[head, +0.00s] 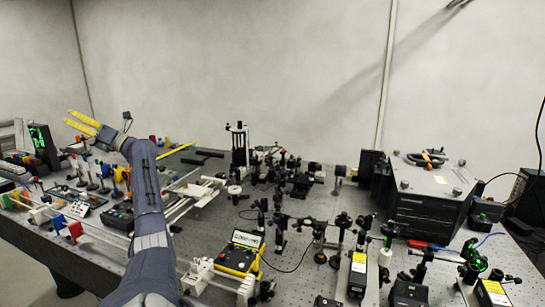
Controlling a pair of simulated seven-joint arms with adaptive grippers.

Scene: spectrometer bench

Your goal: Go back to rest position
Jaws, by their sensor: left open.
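My left arm reaches up from the lower left of the head view. My left gripper (86,125) has two yellow fingers, spread apart and empty. They point to the left, above the left part of the bench and in front of the pale wall. The gripper appears to touch nothing. My right gripper is not in view.
The grey optical bench (215,228) is crowded with mounts and posts. A yellow meter (240,253) stands near the middle front. A large dark box (430,197) stands at the right. White rails (190,195) lie beside my left arm. The air above the bench is clear.

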